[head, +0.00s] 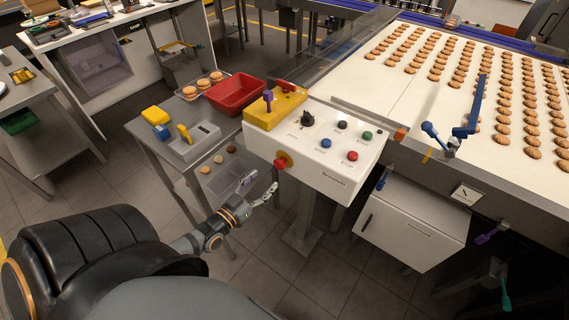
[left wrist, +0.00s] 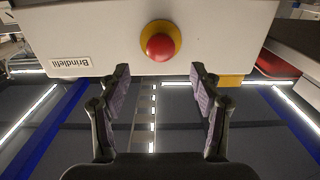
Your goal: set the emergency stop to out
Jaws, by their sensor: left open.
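The emergency stop is a red mushroom button (head: 281,163) on a yellow round base (head: 288,156), on the front face of the white control box (head: 325,179). In the left wrist view the red button (left wrist: 160,47) faces the camera, above and between the fingers. My left gripper (head: 262,190) is just below and left of the button in the head view. In the left wrist view the gripper (left wrist: 158,80) is open with nothing between its fingers. It looks apart from the button. Whether the button is pressed in or out I cannot tell. My right gripper is not in view.
The box top carries a black knob (head: 307,118), several coloured buttons and a yellow block with a purple lever (head: 268,97). A red bin (head: 235,94) stands on the side table at left. The conveyor with biscuits (head: 440,85) lies at right.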

